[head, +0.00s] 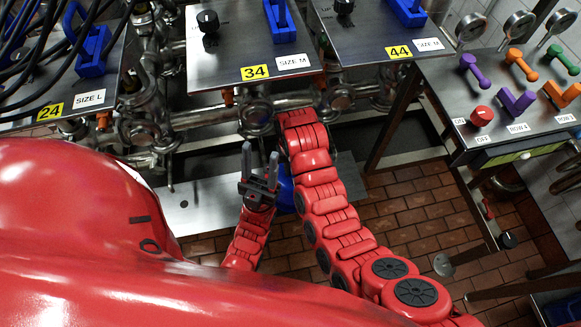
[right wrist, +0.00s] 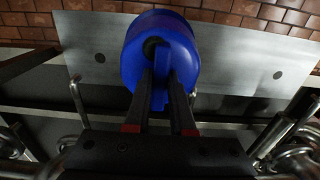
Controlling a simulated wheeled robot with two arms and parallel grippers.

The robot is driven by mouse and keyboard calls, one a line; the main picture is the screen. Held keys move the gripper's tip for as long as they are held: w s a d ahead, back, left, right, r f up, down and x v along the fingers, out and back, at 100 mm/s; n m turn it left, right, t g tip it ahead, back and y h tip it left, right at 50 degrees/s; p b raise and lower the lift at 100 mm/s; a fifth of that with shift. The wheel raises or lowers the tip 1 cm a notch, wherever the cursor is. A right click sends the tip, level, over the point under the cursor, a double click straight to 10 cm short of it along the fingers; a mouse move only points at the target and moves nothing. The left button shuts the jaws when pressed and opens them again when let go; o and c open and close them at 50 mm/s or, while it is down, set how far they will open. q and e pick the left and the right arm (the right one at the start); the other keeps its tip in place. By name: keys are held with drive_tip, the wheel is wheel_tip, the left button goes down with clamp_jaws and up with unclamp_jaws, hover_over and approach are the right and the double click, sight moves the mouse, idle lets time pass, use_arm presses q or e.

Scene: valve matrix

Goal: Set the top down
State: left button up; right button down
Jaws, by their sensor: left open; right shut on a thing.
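The top appears to be a blue round piece with a raised grip and a dark round spot (right wrist: 185,60), in the right wrist view. My right gripper (right wrist: 162,92) is shut on its raised grip. The blue piece is over a pale metal plate (right wrist: 240,62); I cannot tell whether it touches the plate. In the head view only a sliver of the blue piece (head: 285,192) shows between my arms, and my right gripper is hidden behind its own arm. My left gripper (head: 260,172) is open and empty, left of the blue sliver.
Steel panels labelled 24 (head: 60,95), 34 (head: 240,45) and 44 (head: 375,30) stand ahead, with pipes and valves (head: 145,120) below. A panel with coloured handles (head: 500,90) is at the right. The brick floor (head: 410,215) is open at centre right.

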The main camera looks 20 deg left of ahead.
drive_tip(key=shift+w+a, duration=0.35)
drive_tip(key=shift+w, duration=0.35)
drive_tip(key=shift+w+a, duration=0.35)
drive_tip(key=shift+w, duration=0.35)
drive_tip(key=shift+f+p, duration=0.35)
drive_tip(key=shift+f, duration=1.5)
drive_tip(key=shift+f, duration=0.2)
drive_tip(key=c, duration=0.8)
unclamp_jaws()
drive_tip(key=shift+r, duration=0.1)
drive_tip(key=shift+o, duration=0.2)
